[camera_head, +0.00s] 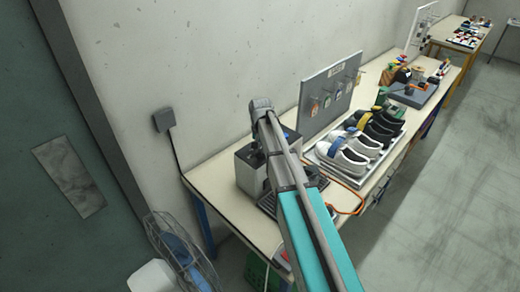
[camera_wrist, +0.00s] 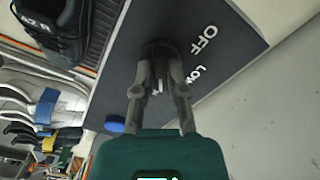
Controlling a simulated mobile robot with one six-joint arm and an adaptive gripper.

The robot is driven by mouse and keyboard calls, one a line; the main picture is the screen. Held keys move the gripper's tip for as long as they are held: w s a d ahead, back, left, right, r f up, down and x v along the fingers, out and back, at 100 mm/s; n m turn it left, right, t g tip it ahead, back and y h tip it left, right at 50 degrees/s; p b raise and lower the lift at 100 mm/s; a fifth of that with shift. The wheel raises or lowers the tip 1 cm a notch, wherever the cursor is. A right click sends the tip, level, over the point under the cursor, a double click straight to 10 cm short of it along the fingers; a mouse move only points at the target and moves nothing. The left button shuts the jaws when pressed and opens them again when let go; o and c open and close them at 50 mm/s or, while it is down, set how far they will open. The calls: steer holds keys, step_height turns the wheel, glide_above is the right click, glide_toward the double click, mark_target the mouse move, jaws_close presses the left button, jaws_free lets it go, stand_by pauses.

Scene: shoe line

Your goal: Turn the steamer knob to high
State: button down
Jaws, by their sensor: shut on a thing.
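The steamer (camera_head: 245,168) is a grey and dark box at the near end of the long table in the head view. The dark round knob (camera_wrist: 158,50) sits on this panel beside those words. My gripper (camera_wrist: 160,78) has its two fingers shut on the knob. Which mark the knob points to cannot be told. A blue round button (camera_wrist: 115,123) is on the panel, left of the fingers.
A tray (camera_head: 322,153) of white and dark shoes stands right of the steamer, with an orange cable beside it. A grey tool board (camera_head: 328,92) stands behind. A fan (camera_head: 180,250) stands on the floor at lower left. The floor at right is clear.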

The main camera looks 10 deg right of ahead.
steer(key=shift+s+m, duration=0.1)
steer(key=shift+m, duration=0.4)
steer(key=c, duration=0.7)
jaws_free()
steer(key=shift+r, duration=0.1)
steer(key=shift+r+p, duration=0.55)
steer(key=shift+p, duration=0.1)
step_height(320, 180, up, 9)
steer(key=p, duration=0.8)
steer(key=shift+f+p, duration=0.15)
steer(key=shift+p, duration=0.2)
